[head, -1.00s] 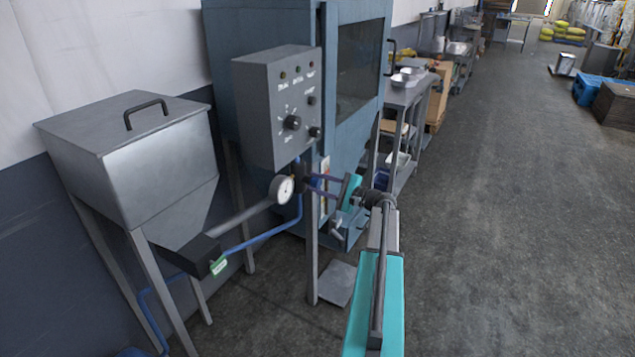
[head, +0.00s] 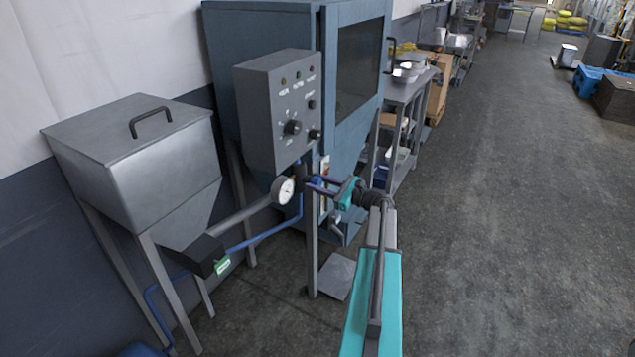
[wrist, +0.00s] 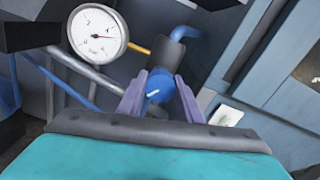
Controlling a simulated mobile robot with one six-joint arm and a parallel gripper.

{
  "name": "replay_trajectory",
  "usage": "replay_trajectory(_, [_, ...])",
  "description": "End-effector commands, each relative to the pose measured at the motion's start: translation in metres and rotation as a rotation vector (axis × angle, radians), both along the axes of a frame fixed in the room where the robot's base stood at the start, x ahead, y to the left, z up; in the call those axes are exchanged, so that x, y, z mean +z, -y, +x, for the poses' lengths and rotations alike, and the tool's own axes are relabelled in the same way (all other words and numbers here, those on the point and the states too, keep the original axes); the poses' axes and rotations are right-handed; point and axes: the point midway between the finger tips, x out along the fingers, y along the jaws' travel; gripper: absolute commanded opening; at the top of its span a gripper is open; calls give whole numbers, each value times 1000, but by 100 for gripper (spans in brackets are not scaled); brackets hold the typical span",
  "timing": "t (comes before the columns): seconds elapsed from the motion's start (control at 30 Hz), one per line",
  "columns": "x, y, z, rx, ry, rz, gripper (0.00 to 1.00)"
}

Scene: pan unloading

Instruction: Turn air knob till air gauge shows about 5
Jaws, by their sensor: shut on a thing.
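The air knob (wrist: 158,86) is a round blue knob with a white mark, seen in the middle of the wrist view. My gripper (wrist: 160,92) is shut on it, with a purple finger on either side. The white air gauge (wrist: 97,34) is up and left of the knob in the wrist view. Its red needle points to the right; the numbers are too small to read surely. In the head view the gauge (head: 283,190) sits just left of my gripper (head: 310,184), below the control box. The knob is hard to make out there.
A grey control box (head: 278,110) with a dial and lamps hangs above the gauge on a blue cabinet (head: 262,30). A steel hopper (head: 140,160) stands at left, with a blue hose (head: 265,237) leading from it. The floor (head: 500,220) at right is clear.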

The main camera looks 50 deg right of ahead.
Motion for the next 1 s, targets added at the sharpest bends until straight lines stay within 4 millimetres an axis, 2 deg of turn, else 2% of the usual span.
replay_trajectory(0.47, [-1,-1,0,1,-5,20,10])
replay_trajectory(0.5, [-1,-1,0,1,-5,20,37])
replay_trajectory(0.6, [-1,0,0,1,-5,19,51])
replay_trajectory(1.0, [-1,1,-3,0,-5,19,51])
